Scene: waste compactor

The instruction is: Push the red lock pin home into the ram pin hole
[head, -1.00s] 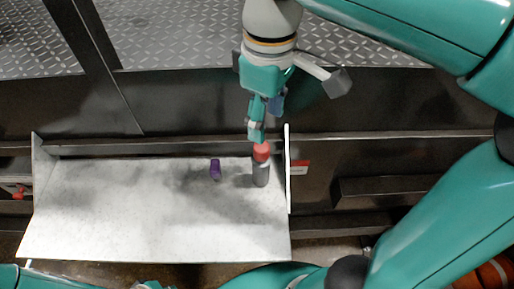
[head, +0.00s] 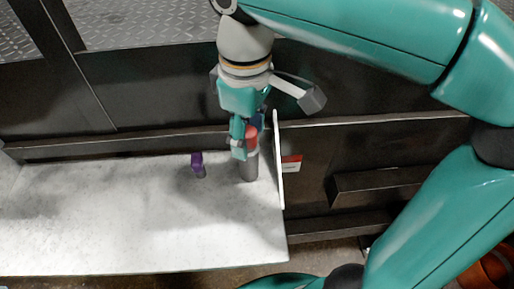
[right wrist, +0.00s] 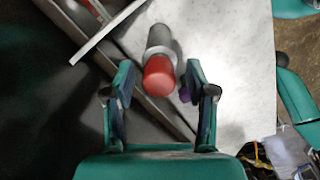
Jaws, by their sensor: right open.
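The lock pin has a red head (head: 251,136) and a grey body (head: 250,168). It stands about upright on the pale shelf near its right end. My right gripper (head: 244,140) is open at the pin's head, with a finger partly covering it in the head view. In the right wrist view the red head (right wrist: 159,77) sits between the open fingers of my right gripper (right wrist: 158,84), with visible gaps on both sides. I cannot make out the ram pin hole in either view. My left gripper is not in view.
A small purple object (head: 197,160) stands on the shelf (head: 130,220) left of the pin. A thin white upright plate (head: 278,165) edges the shelf close to the pin's right. A dark wall (head: 150,85) rises behind. The shelf's left part is clear.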

